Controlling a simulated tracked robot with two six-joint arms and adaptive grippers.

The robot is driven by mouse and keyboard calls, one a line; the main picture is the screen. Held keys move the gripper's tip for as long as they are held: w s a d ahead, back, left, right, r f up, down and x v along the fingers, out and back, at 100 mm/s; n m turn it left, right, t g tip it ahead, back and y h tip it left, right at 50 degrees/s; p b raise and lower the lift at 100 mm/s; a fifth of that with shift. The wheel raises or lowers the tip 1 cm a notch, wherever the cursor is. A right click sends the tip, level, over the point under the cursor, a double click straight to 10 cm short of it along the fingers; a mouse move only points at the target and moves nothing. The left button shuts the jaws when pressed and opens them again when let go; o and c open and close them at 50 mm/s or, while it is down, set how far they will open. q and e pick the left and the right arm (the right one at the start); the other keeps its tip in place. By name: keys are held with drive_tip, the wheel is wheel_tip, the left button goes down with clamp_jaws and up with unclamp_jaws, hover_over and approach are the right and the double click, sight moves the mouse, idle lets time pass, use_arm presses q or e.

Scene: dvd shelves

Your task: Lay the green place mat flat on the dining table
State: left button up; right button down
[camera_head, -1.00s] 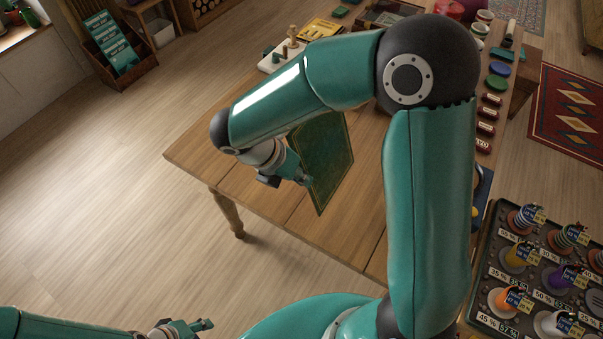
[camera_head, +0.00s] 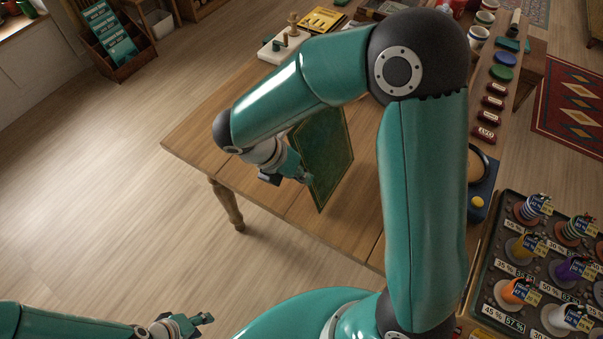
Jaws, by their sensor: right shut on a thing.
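The green place mat (camera_head: 325,150) is a thin dark green panel with a lighter edge, held steeply tilted, almost on edge, over the left part of the wooden dining table (camera_head: 215,143). My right gripper (camera_head: 305,177) is shut on the mat's left edge. My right arm covers much of the table behind and right of the mat. Whether the mat's lower corner touches the tabletop cannot be told. My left gripper (camera_head: 203,320) is low at the left, over the floor and away from the table. Its finger gap is not clear.
A white pegboard (camera_head: 272,52) and a yellow box (camera_head: 323,19) stand at the table's far end. Coasters (camera_head: 503,73) and several dark red pieces (camera_head: 490,118) line the right side. A tray of spools (camera_head: 490,285) is at the lower right. The table's left part is bare.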

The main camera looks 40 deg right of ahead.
drive_tip(key=shift+f, duration=0.25)
drive_tip(key=c, duration=1.2)
unclamp_jaws()
drive_tip(key=shift+c, duration=0.2)
drive_tip(key=v, duration=1.2)
